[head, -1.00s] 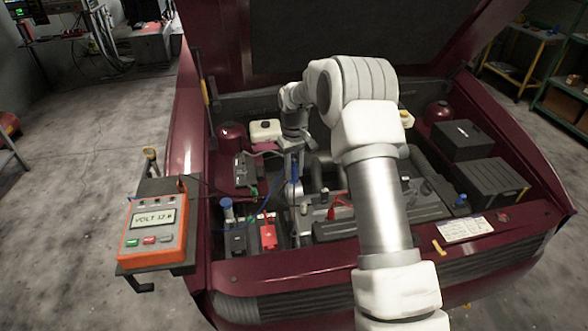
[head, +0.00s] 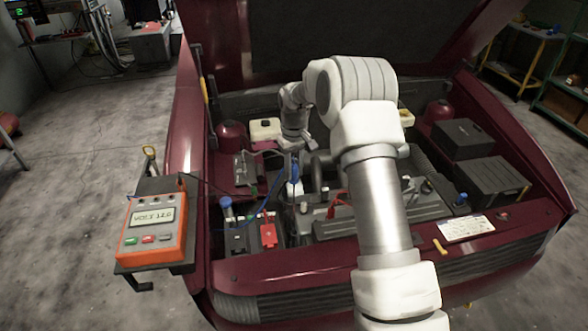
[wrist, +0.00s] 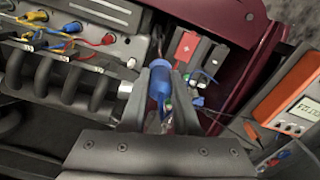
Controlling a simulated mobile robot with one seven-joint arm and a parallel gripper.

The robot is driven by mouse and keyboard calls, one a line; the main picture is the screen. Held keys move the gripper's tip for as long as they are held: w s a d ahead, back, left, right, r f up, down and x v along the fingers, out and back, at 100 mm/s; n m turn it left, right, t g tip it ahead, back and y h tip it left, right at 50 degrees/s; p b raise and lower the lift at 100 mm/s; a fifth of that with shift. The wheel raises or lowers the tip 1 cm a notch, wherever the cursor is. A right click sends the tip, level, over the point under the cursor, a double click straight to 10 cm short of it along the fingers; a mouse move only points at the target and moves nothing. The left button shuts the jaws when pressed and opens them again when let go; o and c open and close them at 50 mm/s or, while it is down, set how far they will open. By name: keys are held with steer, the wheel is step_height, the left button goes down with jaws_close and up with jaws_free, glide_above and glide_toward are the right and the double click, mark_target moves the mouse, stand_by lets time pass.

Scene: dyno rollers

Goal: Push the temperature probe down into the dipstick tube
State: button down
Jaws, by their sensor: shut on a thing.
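The temperature probe (head: 294,174) has a blue handle and stands roughly upright over the front left of the engine bay. My gripper (head: 295,157) is shut on it. In the wrist view the blue handle (wrist: 160,84) sits between the two grey fingers of my gripper (wrist: 160,92), with its blue end facing away from the palm. The dipstick tube cannot be made out clearly; the probe and fingers cover the spot below. I cannot tell how deep the probe's lower end sits.
An orange meter (head: 152,227) stands on a side tray left of the bay, with thin leads running into it. The battery's red terminal cover (head: 268,235) and a blue-capped part (head: 226,204) are close by on the left. The raised hood (head: 350,35) is behind my arm.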

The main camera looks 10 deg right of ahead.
mark_target(294, 184)
steer(key=shift+f+b, duration=0.95)
steer(key=shift+f, duration=0.7)
step_height(294, 184, down, 3)
steer(key=b, duration=0.6)
steer(key=shift+r, duration=0.2)
steer(key=shift+f+b, duration=0.1)
steer(key=shift+b, duration=0.2)
steer(key=shift+f+b, duration=5.7)
steer(key=shift+f, duration=3.75)
steer(key=c, duration=0.6)
jaws_free()
